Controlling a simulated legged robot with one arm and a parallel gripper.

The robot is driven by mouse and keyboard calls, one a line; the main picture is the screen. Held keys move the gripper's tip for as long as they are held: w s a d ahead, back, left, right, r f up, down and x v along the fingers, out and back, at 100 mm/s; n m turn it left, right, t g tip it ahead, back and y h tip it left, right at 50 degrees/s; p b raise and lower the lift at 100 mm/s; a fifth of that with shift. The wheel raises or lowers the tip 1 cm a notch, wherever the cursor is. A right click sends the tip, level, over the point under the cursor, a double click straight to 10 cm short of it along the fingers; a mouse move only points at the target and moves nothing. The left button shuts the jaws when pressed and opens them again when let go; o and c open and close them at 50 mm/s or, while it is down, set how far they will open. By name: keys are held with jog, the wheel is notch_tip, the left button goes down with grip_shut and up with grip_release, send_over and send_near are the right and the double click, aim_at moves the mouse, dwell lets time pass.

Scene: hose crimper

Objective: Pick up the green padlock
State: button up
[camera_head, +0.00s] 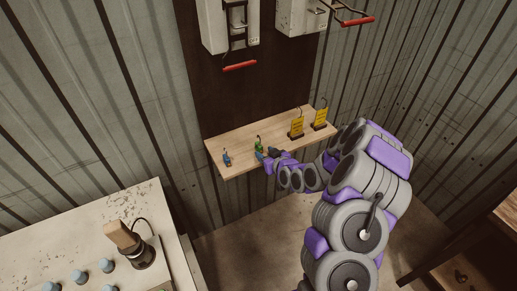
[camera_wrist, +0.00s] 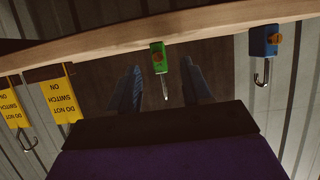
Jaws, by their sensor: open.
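The green padlock (camera_head: 258,147) stands upright on the wooden shelf (camera_head: 222,142), its shackle up. In the wrist view, which looks upside down, the green padlock (camera_wrist: 158,57) has an orange mark on its body, and its shackle points down the picture. My gripper (camera_head: 267,155) is at the shelf's front edge, close to the padlock. In the wrist view my gripper (camera_wrist: 162,68) is open, with one dark finger on each side of the padlock's shackle line. The padlock's body lies at or just beyond the fingertips; I cannot tell whether they touch it.
A blue padlock (camera_head: 226,158) stands left of the green one on the shelf. Two yellow "do not switch on" tags (camera_head: 297,127) stand to the right. Boxes with red-handled levers (camera_head: 240,65) hang above. A control desk (camera_head: 90,235) is at lower left.

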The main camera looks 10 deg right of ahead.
aim_at(261, 149)
jog(key=shift+b+x, duration=0.8)
jog(key=shift+x, duration=1.7)
jog(key=shift+w+a, duration=0.1)
jog(key=shift+w, duration=0.3)
jog(key=shift+c, duration=0.5)
grip_shut()
